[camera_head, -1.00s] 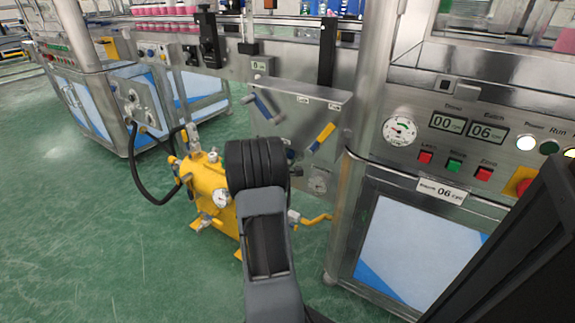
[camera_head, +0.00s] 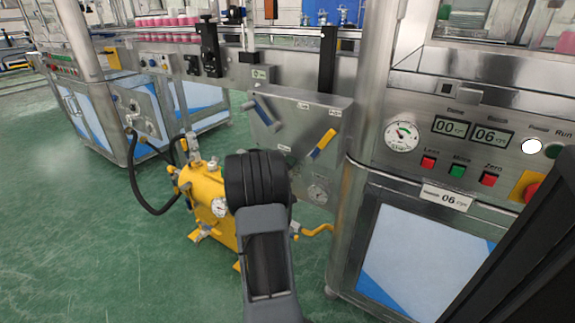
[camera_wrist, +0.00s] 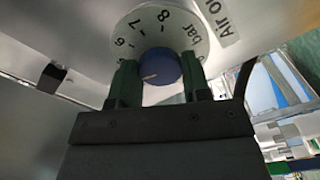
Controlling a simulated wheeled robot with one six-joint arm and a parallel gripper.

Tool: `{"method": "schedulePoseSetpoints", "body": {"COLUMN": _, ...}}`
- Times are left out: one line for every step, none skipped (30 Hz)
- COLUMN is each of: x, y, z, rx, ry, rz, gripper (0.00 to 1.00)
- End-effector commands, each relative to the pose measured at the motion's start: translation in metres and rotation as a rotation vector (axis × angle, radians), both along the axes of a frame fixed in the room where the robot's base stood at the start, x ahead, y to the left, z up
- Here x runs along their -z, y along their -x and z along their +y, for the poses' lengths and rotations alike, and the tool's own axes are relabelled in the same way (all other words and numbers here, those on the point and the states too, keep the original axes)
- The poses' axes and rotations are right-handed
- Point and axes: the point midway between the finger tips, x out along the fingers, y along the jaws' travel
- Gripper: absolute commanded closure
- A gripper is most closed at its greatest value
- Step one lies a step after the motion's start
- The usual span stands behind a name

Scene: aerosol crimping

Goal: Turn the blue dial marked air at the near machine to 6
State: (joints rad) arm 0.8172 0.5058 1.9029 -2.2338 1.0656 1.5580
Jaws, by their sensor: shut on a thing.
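The blue dial (camera_wrist: 160,66) sits between the two dark green fingers of my gripper (camera_wrist: 160,74) in the wrist view. The fingers are shut on it from left and right. A pale mark on the dial's face points toward the left finger, which hides part of the scale. The round white scale plate (camera_wrist: 171,20) shows 6, 7, 8 and "bar"; the lower numbers are hidden or unreadable. A label beginning "Air" (camera_wrist: 218,18) is beside it. In the head view my arm hides the dial.
In the head view, the steel machine (camera_head: 425,235) stands right, with a gauge (camera_head: 401,136) and buttons. A box with blue and yellow levers (camera_head: 295,118) is beyond my arm. A yellow pump unit (camera_head: 205,187) with a black hose is left. Green floor is free at lower left.

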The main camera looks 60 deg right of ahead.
Motion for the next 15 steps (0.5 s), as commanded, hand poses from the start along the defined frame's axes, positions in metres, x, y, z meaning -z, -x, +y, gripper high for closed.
{"method": "schedulePoseSetpoints", "body": {"x": 0.0031, "y": 0.0001, "z": 0.0011, "rx": 0.0, "ry": -0.006, "rz": -0.039, "gripper": 0.8}}
{"method": "schedulePoseSetpoints", "body": {"x": 0.0031, "y": 0.0001, "z": 0.0011, "rx": 0.0, "ry": -0.005, "rz": -0.068, "gripper": 0.8}}
{"method": "schedulePoseSetpoints", "body": {"x": 0.0032, "y": 0.0001, "z": 0.0011, "rx": 0.0, "ry": -0.005, "rz": -0.105, "gripper": 0.8}}
{"method": "schedulePoseSetpoints", "body": {"x": 0.0033, "y": 0.0001, "z": 0.0011, "rx": 0.0, "ry": -0.005, "rz": -0.134, "gripper": 0.8}}
{"method": "schedulePoseSetpoints", "body": {"x": 0.0034, "y": 0.0, "z": 0.0011, "rx": 0.0, "ry": -0.005, "rz": -0.163, "gripper": 0.8}}
{"method": "schedulePoseSetpoints", "body": {"x": 0.0034, "y": 0.0, "z": 0.0011, "rx": 0.001, "ry": -0.005, "rz": -0.2, "gripper": 0.8}}
{"method": "schedulePoseSetpoints", "body": {"x": 0.0035, "y": 0.0, "z": 0.0011, "rx": 0.001, "ry": -0.005, "rz": -0.229, "gripper": 0.8}}
{"method": "schedulePoseSetpoints", "body": {"x": 0.0035, "y": 0.0, "z": 0.0011, "rx": 0.001, "ry": -0.004, "rz": -0.257, "gripper": 0.8}}
{"method": "schedulePoseSetpoints", "body": {"x": 0.0036, "y": -0.0001, "z": 0.0011, "rx": 0.001, "ry": -0.004, "rz": -0.295, "gripper": 0.8}}
{"method": "schedulePoseSetpoints", "body": {"x": 0.0037, "y": -0.0001, "z": 0.0012, "rx": 0.001, "ry": -0.004, "rz": -0.323, "gripper": 0.8}}
{"method": "schedulePoseSetpoints", "body": {"x": 0.0037, "y": -0.0003, "z": 0.0012, "rx": 0.001, "ry": -0.004, "rz": -0.351, "gripper": 0.8}}
{"method": "schedulePoseSetpoints", "body": {"x": 0.0037, "y": -0.0003, "z": 0.0012, "rx": 0.001, "ry": -0.003, "rz": -0.388, "gripper": 0.8}}
{"method": "schedulePoseSetpoints", "body": {"x": 0.0038, "y": -0.0003, "z": 0.0012, "rx": 0.001, "ry": -0.002, "rz": -0.415, "gripper": 0.8}}
{"method": "schedulePoseSetpoints", "body": {"x": 0.0039, "y": -0.0004, "z": 0.0012, "rx": 0.001, "ry": -0.002, "rz": -0.442, "gripper": 0.8}}
{"method": "schedulePoseSetpoints", "body": {"x": 0.0039, "y": -0.0004, "z": 0.0012, "rx": 0.001, "ry": -0.002, "rz": -0.477, "gripper": 0.8}}
